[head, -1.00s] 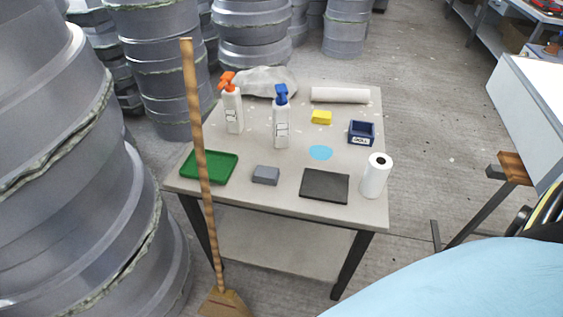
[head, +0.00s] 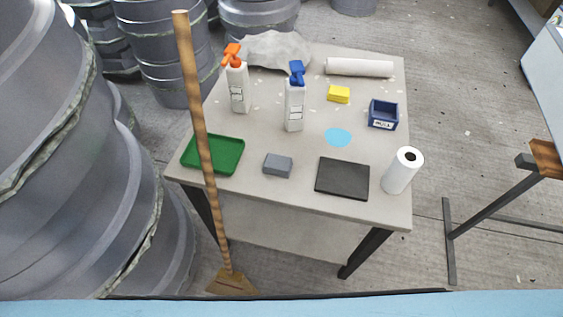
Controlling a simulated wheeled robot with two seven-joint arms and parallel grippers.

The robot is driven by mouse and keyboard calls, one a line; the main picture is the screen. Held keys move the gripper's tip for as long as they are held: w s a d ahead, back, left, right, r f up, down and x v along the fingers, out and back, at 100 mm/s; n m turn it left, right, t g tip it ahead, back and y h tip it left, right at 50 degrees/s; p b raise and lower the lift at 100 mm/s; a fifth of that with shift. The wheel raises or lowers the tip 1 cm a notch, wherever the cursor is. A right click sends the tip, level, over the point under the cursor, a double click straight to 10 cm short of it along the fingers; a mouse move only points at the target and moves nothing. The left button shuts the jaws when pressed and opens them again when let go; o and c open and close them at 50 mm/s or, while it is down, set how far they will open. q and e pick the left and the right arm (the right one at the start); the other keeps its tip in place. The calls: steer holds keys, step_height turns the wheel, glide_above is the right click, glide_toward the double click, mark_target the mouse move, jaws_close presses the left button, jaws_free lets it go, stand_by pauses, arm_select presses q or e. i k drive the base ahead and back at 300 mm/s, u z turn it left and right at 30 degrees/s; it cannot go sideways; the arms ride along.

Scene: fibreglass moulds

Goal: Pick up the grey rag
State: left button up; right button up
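The grey rag (head: 280,52) lies crumpled at the back left of the small table (head: 262,195), behind the two spray bottles. The white bottle with the orange head (head: 238,85) stands in front of its left side, and the white bottle with the blue head (head: 295,100) in front of its right side. Most of the rag shows. Neither of my grippers is in view.
The table also holds a green tray (head: 225,155), grey block (head: 278,165), dark flat slab (head: 342,178), paper roll (head: 403,170), blue bin (head: 383,114), yellow sponge (head: 339,93) and white roll (head: 360,67). A broom (head: 200,120) leans at front left. Grey moulds (head: 70,190) stand left.

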mark_target(277, 164)
steer(key=u, duration=1.05)
steer(key=k, duration=0.7)
steer(key=u, duration=0.1)
